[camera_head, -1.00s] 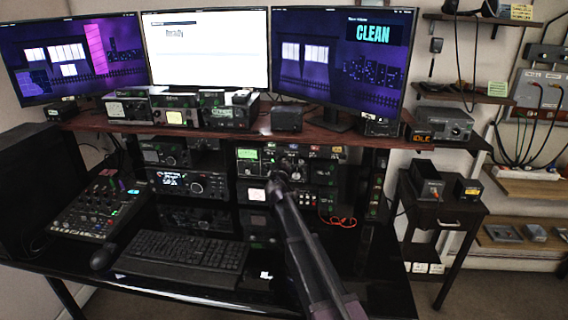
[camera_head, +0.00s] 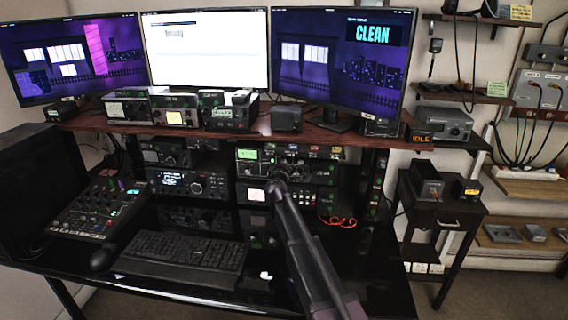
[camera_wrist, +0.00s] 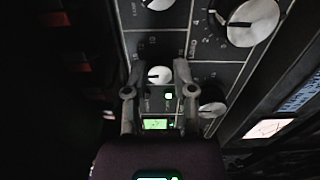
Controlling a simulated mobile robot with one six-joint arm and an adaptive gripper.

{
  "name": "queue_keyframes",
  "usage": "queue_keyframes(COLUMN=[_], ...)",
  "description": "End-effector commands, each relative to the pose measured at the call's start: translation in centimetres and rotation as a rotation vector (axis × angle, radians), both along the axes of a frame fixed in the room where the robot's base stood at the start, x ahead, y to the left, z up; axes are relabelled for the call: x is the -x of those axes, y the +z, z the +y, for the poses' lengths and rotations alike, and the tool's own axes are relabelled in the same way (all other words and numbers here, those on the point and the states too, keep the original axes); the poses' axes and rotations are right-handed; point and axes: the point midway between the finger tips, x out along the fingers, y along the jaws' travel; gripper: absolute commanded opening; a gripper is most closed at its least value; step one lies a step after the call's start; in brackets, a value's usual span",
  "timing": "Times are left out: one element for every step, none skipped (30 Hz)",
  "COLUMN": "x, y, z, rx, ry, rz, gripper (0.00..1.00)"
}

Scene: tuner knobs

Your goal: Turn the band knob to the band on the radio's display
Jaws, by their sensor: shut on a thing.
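In the wrist view, a small white-faced knob (camera_wrist: 160,74) with a dark pointer line sits on the grey radio panel (camera_wrist: 150,45). The two fingers of my gripper (camera_wrist: 159,72) are at its left and right sides, shut on it. I cannot confirm its label; printing around it is too small to read. A small lit green display (camera_wrist: 155,124) shows between the fingers, nearer the wrist; its text is unreadable. In the head view, my gripper (camera_head: 279,180) is at the radio stack, and my arm hides the knob. A green display (camera_head: 247,154) shows to the upper left.
A larger white-faced knob (camera_wrist: 252,20) and another knob (camera_wrist: 211,108) are close to the right finger. A further knob (camera_wrist: 158,4) is at the top. In the head view, a wooden shelf (camera_head: 345,138) overhangs the radios, and a keyboard (camera_head: 180,252) lies on the desk.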

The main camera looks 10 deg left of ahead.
Motion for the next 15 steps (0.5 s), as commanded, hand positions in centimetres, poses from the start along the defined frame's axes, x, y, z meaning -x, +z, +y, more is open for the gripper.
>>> queue_keyframes(x=[-0.22,-0.22,-0.22,-0.22,-0.22,-0.22,-0.23,-0.23,-0.24,-0.24,-0.23,-0.23,-0.23,-0.23,-0.23], y=[0.06,0.06,0.07,0.07,0.07,0.07,0.07,0.07,0.08,0.08,0.08,0.08,0.08,0.08,0.08], z=[-0.13,-0.13,-0.13,-0.13,-0.14,-0.14,-0.15,-0.15,-0.15,-0.15,-0.16,-0.16,-0.17,-0.17,-0.17], rx=[0.036,0.057,0.083,0.102,0.118,0.139,0.152,0.165,0.178,0.188,0.197,0.205,0.21,0.214,0.219], ry=[-0.003,-0.003,-0.003,-0.004,-0.004,-0.004,-0.004,-0.004,-0.004,-0.004,-0.005,-0.005,-0.005,-0.005,-0.005], rz=[0.001,0.002,0.003,0.003,0.004,0.004,0.005,0.005,0.006,0.006,0.006,0.007,0.007,0.007,0.007], gripper=[0.0,0.0,0.0,0.0,0.0,0.0,0.0,0.0,0.0,0.0,0.0,0.0,0.0,0.0,0.0])
